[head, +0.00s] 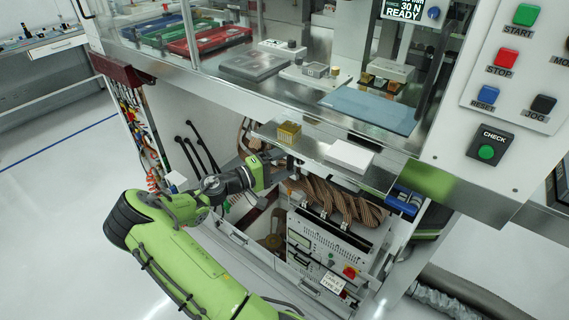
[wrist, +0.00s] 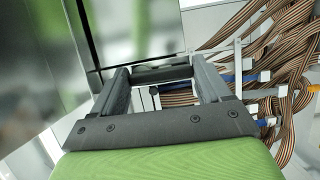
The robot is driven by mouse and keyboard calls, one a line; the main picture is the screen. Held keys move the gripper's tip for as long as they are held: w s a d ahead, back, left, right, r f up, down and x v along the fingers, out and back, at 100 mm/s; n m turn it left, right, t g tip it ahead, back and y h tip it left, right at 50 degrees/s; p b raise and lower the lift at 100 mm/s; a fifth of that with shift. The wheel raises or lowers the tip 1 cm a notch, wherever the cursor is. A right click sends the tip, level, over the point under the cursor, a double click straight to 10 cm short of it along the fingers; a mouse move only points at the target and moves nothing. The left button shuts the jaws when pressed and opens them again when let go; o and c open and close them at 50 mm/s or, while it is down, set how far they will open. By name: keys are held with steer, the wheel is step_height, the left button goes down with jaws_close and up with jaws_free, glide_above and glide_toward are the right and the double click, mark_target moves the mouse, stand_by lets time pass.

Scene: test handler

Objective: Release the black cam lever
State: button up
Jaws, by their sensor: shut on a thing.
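My gripper (head: 283,160) reaches under the front shelf of the machine, into the open lower bay, in the head view. In the wrist view my gripper (wrist: 160,77) has its two fingers on either side of a black bar, which looks like the black cam lever (wrist: 161,72). The jaws are shut on it. The lever lies crosswise between the fingertips, and its ends are partly hidden by the fingers. In the head view the lever cannot be made out behind my gripper and the shelf edge.
A brass block (head: 288,133) and a white block (head: 349,156) sit on the shelf just above my gripper. Brown ribbon cables (head: 345,203) bunch to its right, above a white instrument box (head: 318,250). Open floor lies left.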

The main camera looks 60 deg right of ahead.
steer(key=o, duration=1)
steer(key=p+v, duration=0.1)
steer(key=v, duration=1.4)
steer(key=shift+w+a, duration=0.1)
steer(key=shift+a, duration=0.3)
